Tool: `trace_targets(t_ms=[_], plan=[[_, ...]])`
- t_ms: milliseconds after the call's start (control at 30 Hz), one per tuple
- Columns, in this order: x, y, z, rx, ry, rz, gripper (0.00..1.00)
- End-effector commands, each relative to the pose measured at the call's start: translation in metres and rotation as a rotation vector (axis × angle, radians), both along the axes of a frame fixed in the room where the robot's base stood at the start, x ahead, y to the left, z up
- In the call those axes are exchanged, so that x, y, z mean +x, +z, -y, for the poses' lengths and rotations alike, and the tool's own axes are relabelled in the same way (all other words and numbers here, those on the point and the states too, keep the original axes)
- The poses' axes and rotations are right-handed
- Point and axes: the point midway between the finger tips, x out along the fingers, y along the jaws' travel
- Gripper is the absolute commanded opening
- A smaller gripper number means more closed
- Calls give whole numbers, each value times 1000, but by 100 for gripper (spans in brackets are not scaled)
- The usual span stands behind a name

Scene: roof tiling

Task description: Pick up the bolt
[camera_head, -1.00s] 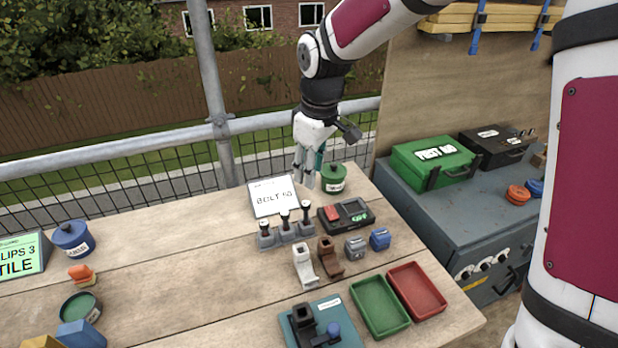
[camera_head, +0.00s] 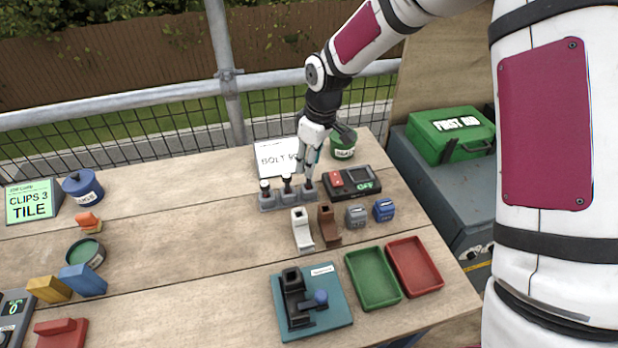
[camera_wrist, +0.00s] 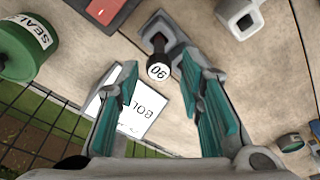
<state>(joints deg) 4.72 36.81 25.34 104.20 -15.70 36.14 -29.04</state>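Three dark upright bolts with pale caps stand in grey holders (camera_head: 290,198) on the bench: a left bolt (camera_head: 265,187), a middle bolt (camera_head: 287,183) and a right bolt (camera_head: 308,185). My gripper (camera_head: 305,168) hangs just above the right one, fingers pointing down. In the wrist view my gripper (camera_wrist: 162,72) is open and empty, its teal-padded fingers apart. A bolt's white cap (camera_wrist: 159,71), marked 90 or 06, shows in the gap between the fingertips. Contact with it cannot be told. A white BOLT sign (camera_head: 275,155) lies behind, its number partly hidden by the gripper.
A black-and-red device (camera_head: 352,182) and a green tin (camera_head: 343,150) stand close to the right. White (camera_head: 301,229) and brown (camera_head: 328,224) pieces stand in front. Green (camera_head: 373,280) and red (camera_head: 414,267) trays lie at front right.

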Motion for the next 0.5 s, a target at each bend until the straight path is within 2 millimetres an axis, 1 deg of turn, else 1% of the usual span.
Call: trace_targets(t_ms=[167,300,400,500], plan=[[0,-16,-1,-1,-1,-4,35],[2,-37,-3,0,1,-3,35],[4,-47,-5,0,-1,-2,35],[5,-52,-5,0,-1,0,35]])
